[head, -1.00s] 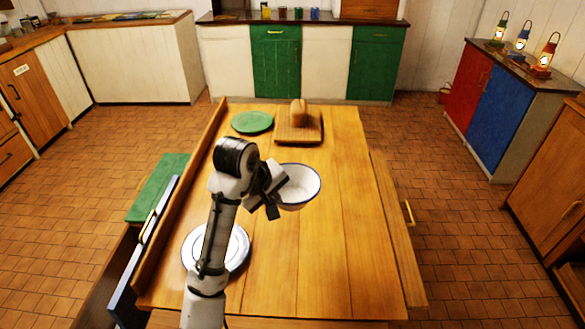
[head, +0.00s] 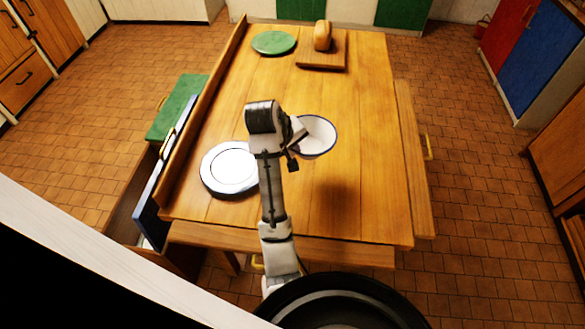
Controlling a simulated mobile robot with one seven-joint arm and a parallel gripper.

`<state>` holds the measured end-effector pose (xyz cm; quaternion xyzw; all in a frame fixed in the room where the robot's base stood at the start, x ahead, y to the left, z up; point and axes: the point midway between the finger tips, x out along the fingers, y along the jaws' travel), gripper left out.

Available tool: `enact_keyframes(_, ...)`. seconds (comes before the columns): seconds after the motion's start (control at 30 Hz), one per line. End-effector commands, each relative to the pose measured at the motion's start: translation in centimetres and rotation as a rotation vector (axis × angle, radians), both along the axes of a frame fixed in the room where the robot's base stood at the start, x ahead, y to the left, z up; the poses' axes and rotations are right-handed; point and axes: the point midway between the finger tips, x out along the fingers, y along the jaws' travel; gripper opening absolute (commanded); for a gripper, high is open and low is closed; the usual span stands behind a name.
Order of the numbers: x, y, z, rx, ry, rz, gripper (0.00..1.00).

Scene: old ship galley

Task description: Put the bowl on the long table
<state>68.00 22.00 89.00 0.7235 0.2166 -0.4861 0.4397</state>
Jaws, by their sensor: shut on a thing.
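The white bowl (head: 318,136) with a blue rim is at my gripper (head: 297,140), over the middle of the long table (head: 365,130). My gripper is shut on the bowl's left side; the fingertips are partly hidden behind my own wrist. The bowl is upright or slightly tilted. A dark shadow lies on the boards in front of it, so the bowl seems to be above the tabletop, but I cannot tell how high.
A white plate (head: 228,168) lies at the table's near left. A green plate (head: 273,43) and a wooden board (head: 322,60) with a loaf (head: 322,36) are at the far end. The right half of the tabletop is clear.

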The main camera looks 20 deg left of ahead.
Motion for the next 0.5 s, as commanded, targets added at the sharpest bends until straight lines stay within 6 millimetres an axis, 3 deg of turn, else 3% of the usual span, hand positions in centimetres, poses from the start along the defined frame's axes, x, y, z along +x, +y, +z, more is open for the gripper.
enact_keyframes(0.5, -0.1, 0.0, -4.5, 0.000, 0.006, 0.000, 0.00)
